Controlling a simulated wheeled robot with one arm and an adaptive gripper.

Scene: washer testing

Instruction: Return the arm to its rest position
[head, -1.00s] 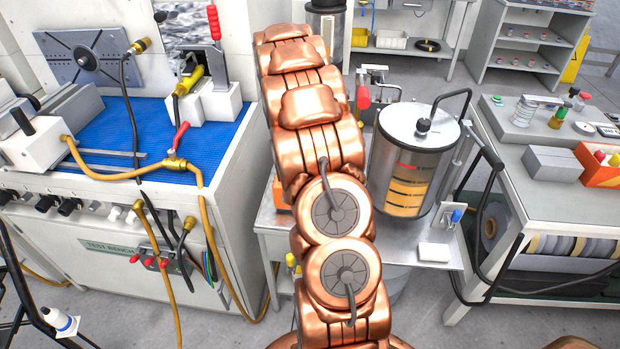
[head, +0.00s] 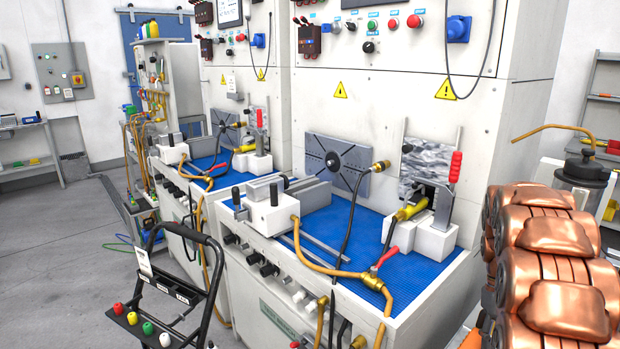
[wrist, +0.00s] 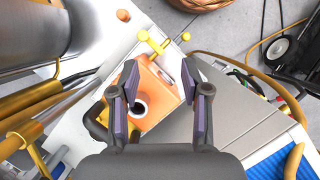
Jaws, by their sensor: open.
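My copper-coloured arm (head: 555,265) stands at the right edge of the head view, bent and segmented. Its end is out of that frame. In the wrist view my gripper (wrist: 160,66) has its two dark fingers spread apart, with nothing held between them. An orange box (wrist: 150,95) with a dark round hole lies beyond and partly behind the fingers. I cannot tell how far it is from the fingertips.
A test bench with a blue mat (head: 415,270) stands left of my arm, carrying hoses and clamps. A black cart (head: 180,290) stands in front of it. Open floor (head: 50,250) lies at left. A metal cylinder (wrist: 40,40) is close at left in the wrist view.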

